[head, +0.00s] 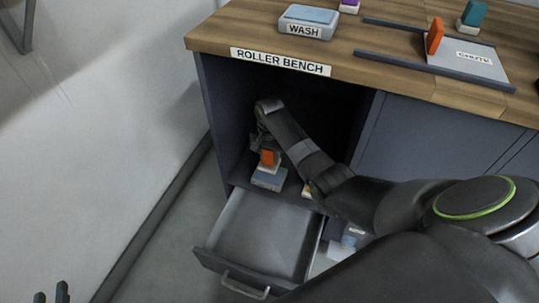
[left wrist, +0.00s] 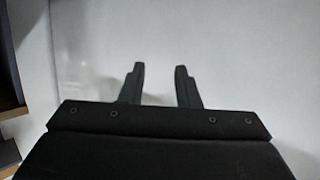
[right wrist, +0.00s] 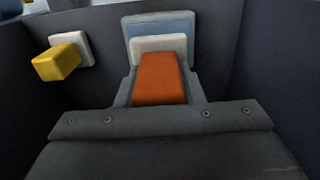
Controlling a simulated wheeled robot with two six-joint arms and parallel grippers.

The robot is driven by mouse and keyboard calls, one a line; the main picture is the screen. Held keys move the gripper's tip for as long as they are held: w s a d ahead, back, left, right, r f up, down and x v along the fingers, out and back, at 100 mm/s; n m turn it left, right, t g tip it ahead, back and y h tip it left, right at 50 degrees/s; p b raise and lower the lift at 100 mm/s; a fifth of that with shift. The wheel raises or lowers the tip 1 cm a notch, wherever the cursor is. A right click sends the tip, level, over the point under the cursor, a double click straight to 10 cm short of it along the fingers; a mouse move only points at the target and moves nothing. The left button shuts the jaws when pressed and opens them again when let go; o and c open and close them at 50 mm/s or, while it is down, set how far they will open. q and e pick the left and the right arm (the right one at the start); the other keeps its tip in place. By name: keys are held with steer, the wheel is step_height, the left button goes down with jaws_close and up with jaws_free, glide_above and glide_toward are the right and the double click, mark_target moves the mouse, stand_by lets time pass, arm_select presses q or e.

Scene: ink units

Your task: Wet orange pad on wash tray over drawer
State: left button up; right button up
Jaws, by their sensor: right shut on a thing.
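An orange pad with a pale base (head: 268,158) is in the open bench compartment above the pulled-out drawer (head: 262,235). It also shows in the right wrist view (right wrist: 160,78). My right gripper (right wrist: 160,88) is shut on its orange part. A grey tray with a blue top (head: 268,180) lies just under the pad; its blue top shows beyond the pad in the right wrist view (right wrist: 158,22). Whether pad and tray touch is unclear, and the tray's label is too small to read. My left gripper (left wrist: 160,85) is open and empty, facing a pale wall, far from the bench.
A yellow pad with a white base (right wrist: 57,62) stands beside the tray. The drawer looks empty. Compartment walls enclose my right gripper.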

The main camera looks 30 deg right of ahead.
steer(key=shift+f+b, duration=0.45)
steer(key=shift+b, duration=0.15)
steer(key=shift+f+b, duration=0.35)
steer(key=shift+b, duration=0.3)
arm_select(q)
step_height(320, 180, up, 17)
steer(key=s+d+m+t+h, duration=0.1)
steer(key=s+m+t, duration=0.1)
steer(key=t, duration=0.9)
steer(key=shift+d+m+t, duration=0.3)
steer(key=shift+m, duration=0.3)
arm_select(e)
steer(key=shift+s+f, duration=0.1)
